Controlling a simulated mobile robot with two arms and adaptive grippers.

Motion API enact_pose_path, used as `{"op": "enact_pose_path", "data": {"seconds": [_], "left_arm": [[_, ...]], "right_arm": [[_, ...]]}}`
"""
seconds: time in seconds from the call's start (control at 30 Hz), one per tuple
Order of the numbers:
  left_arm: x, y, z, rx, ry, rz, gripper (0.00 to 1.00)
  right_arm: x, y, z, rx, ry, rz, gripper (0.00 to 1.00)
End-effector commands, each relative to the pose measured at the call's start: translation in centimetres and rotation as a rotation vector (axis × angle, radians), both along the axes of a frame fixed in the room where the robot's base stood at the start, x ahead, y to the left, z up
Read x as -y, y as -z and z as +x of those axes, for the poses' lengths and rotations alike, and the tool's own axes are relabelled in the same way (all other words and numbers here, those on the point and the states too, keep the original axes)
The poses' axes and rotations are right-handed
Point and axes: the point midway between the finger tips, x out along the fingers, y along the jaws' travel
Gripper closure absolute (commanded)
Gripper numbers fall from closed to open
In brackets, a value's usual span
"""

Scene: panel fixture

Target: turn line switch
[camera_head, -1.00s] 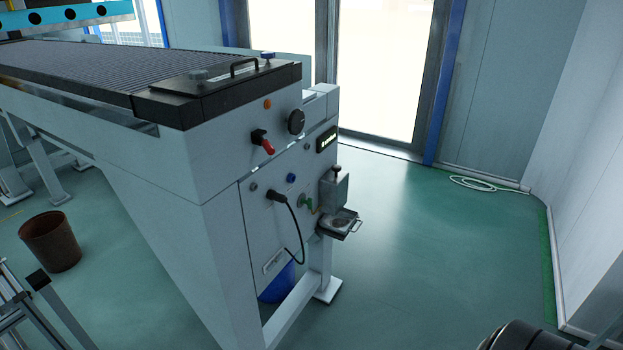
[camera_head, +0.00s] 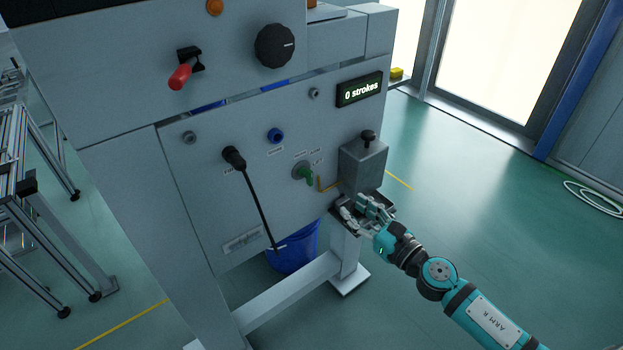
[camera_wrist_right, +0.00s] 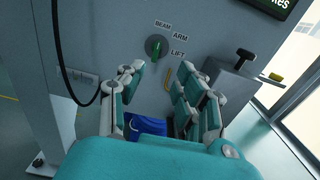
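The line switch (camera_head: 303,171) is a round grey knob with a green handle on the front panel (camera_head: 225,190), with small labels around it. In the right wrist view the switch (camera_wrist_right: 156,47) has BEAM, ARM and LIFT labels at its upper and right sides. My right gripper (camera_head: 364,209) is in front of the panel, below and right of the switch, near the small tray. In the right wrist view its fingers (camera_wrist_right: 160,90) are spread with nothing between them, and the switch lies beyond their tips, apart from them. My left gripper is not in view.
A grey box with a black knob (camera_head: 364,160) stands right of the switch, above a small tray (camera_head: 385,213). A black cable (camera_head: 256,210) hangs left of it. A red-handled lever (camera_head: 181,76), a black dial (camera_head: 274,46) and a "0 strokes" display (camera_head: 359,90) sit above. A blue bucket (camera_head: 293,252) stands below.

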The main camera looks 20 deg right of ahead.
Motion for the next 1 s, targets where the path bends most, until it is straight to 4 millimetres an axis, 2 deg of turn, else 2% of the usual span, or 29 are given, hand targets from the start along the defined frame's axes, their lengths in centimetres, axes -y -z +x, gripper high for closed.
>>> {"op": "enact_pose_path", "data": {"seconds": [0.17, 0.3, 0.7, 0.83, 1.0], "left_arm": [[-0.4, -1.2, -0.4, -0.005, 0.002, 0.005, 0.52], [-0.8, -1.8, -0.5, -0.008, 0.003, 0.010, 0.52], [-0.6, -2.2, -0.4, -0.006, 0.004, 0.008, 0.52], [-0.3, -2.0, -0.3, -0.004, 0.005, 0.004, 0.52], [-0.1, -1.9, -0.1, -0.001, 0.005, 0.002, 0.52]], "right_arm": [[-1.0, -0.6, 2.8, 0.003, 0.000, 0.002, 0.65], [-2.0, -0.6, 5.7, 0.003, 0.002, 0.004, 0.65], [-4.9, -0.3, 13.4, 0.000, 0.002, 0.006, 0.65], [-5.4, -0.1, 14.9, -0.001, 0.003, 0.007, 0.65], [-5.7, -0.1, 15.8, -0.002, 0.001, 0.005, 0.65]]}}
